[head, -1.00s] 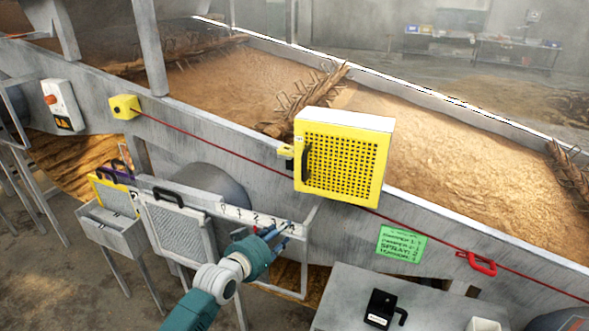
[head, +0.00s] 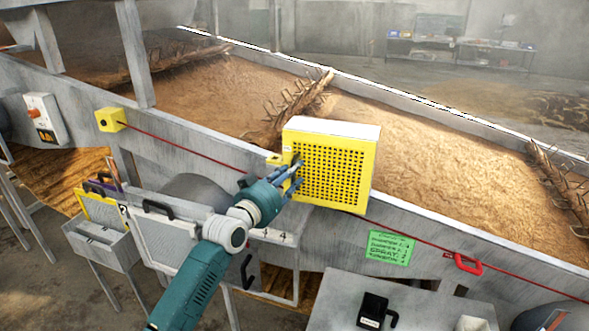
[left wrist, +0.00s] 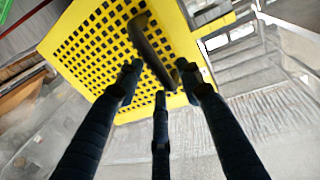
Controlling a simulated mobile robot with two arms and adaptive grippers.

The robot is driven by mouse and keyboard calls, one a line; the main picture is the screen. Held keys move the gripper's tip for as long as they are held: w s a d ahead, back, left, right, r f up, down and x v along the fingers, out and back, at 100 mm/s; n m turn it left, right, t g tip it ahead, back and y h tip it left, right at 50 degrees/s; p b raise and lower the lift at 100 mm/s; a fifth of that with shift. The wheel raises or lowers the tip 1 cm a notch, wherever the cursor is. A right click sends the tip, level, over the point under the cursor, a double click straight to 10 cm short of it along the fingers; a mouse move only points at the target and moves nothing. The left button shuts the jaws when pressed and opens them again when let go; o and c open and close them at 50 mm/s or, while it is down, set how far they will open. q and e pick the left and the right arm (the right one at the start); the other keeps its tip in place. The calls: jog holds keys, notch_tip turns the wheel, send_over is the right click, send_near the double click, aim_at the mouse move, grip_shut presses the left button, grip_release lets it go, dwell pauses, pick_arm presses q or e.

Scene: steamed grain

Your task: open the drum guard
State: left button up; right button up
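The drum guard (head: 338,172) is a yellow perforated box with a white top, fixed on the side of the grain trough. It looks closed. Its black bar handle (left wrist: 150,50) shows in the left wrist view, at the guard's edge. In the head view the handle is mostly hidden by my left gripper (head: 291,176). The left gripper also shows in the left wrist view (left wrist: 158,82), with three dark fingers spread around the lower end of the handle. They look open; I cannot tell if any finger touches it. My right gripper is not in view.
A red cord (head: 190,143) runs along the trough wall (head: 420,222) from a yellow box (head: 111,119) past a red handle (head: 463,263). A green note (head: 391,247) hangs below the guard. A grey table (head: 420,305) with a black item stands at the lower right.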

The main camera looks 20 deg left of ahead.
pick_arm(q)
jog(key=shift+x, duration=0.95)
jog(key=shift+s, duration=0.1)
grip_shut()
